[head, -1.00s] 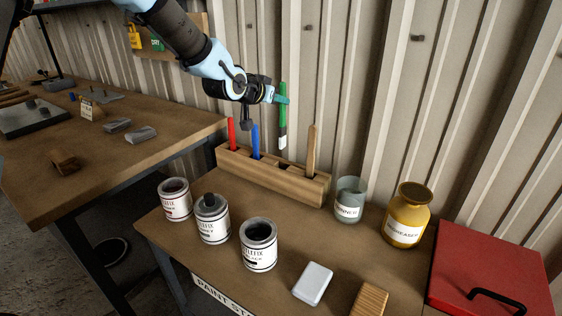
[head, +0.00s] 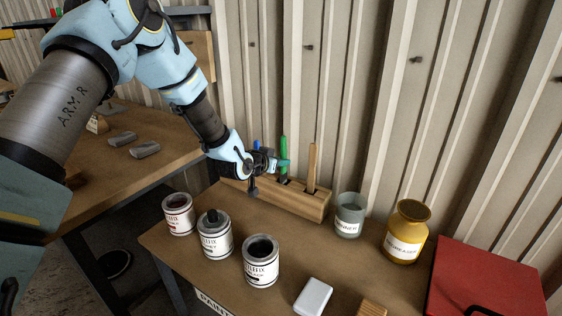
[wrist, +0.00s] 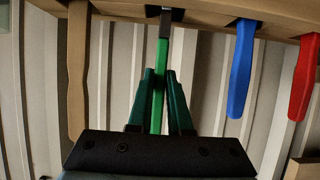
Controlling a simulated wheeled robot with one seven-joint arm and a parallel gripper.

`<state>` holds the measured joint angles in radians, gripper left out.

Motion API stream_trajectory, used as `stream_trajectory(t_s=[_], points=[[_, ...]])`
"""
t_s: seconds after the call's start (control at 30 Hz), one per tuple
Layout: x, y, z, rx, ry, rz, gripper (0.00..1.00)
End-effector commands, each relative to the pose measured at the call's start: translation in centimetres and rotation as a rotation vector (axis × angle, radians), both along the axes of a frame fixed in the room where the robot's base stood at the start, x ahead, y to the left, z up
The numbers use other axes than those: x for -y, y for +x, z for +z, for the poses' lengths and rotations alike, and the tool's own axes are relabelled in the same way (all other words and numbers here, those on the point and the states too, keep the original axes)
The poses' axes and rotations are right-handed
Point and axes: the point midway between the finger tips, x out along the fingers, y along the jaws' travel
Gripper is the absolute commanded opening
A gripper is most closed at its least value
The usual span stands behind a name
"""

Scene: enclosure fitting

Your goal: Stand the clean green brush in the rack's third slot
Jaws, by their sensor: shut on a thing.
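My gripper (head: 283,163) is shut on the green brush (head: 283,147), holding it upright by the handle. In the wrist view the green handle (wrist: 158,85) runs between the two teal fingers (wrist: 163,100). The wooden rack (head: 300,205) stands at the back of the table against the wall. The brush's lower end meets the rack's top at the third slot, between the blue brush and the wooden-handled brush. Its bristles are hidden, and I cannot tell how deep it sits.
A wooden-handled brush (head: 311,165), a blue brush (wrist: 242,70) and a red brush (wrist: 304,75) stand in the rack. Several paint cans, including a black one (head: 261,262), stand in front. A thinner jar (head: 349,215), degreaser bottle (head: 408,232) and red case (head: 490,280) are to the right.

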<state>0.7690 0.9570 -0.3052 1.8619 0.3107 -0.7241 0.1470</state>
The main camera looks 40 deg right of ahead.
Motion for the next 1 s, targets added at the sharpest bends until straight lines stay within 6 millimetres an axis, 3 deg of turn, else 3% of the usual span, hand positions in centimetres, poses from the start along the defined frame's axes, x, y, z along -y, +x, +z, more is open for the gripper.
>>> stream_trajectory(t_s=[0.03, 0.1, 0.13, 0.37, 0.73, 1.0], points=[[-0.4, -0.2, -1.0, -0.01, 0.019, 0.0, 0.0], [-0.5, -0.2, -1.0, -0.011, 0.021, -0.001, 0.0], [-0.5, -0.2, -1.0, -0.01, 0.02, -0.001, 0.2], [-0.3, -0.1, -0.6, -0.006, 0.013, -0.001, 0.46], [-0.8, -0.2, -0.1, -0.004, 0.008, 0.0, 0.46], [-5.2, -1.3, 2.0, -0.001, 0.007, 0.0, 0.46]])
